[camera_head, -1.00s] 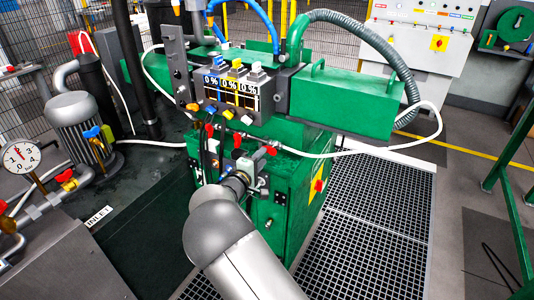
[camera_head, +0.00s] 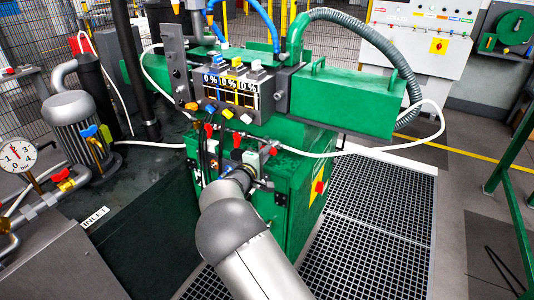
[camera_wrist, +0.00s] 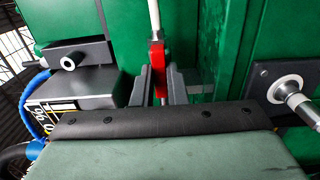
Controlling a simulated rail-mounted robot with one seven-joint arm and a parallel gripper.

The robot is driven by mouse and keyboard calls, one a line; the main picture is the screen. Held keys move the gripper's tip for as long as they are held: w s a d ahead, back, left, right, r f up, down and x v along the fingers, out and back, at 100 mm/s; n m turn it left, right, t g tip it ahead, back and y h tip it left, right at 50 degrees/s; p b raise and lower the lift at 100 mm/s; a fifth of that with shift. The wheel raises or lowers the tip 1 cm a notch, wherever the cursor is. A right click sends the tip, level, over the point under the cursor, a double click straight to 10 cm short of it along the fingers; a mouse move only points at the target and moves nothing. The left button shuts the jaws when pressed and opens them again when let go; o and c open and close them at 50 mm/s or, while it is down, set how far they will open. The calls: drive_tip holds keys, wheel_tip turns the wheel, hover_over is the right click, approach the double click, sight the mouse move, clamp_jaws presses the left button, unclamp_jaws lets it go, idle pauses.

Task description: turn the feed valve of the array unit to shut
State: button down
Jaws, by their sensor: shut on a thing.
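The array unit is the green machine (camera_head: 300,145) with a row of small displays (camera_head: 230,88) reading 0 %. A red valve lever (camera_wrist: 158,62) shows in the wrist view, with a white hose (camera_wrist: 154,18) running up from it. The lever looks roughly in line with the hose. My gripper (camera_wrist: 158,90) has its grey fingers on either side of the lever and is shut on it. In the head view, a red lever (camera_head: 272,151) shows beside my gripper (camera_head: 255,168), where a white hose meets the unit. My wrist hides part of the valve there.
More red levers, such as one left of my gripper (camera_head: 208,130), sit close by. A metal fitting (camera_wrist: 290,90) juts out at right in the wrist view. A pressure gauge (camera_head: 17,155) and pump (camera_head: 75,120) stand at left. Floor grating (camera_head: 370,205) lies clear at right.

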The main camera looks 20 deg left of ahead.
drive_tip(key=shift+f+b, duration=0.15)
drive_tip(key=shift+b, duration=0.4)
drive_tip(key=m+b, duration=0.3)
drive_tip(key=b, duration=0.6)
drive_tip(key=shift+m, duration=0.4)
drive_tip(key=shift+m+b, duration=0.3)
drive_tip(key=shift+b, duration=0.7)
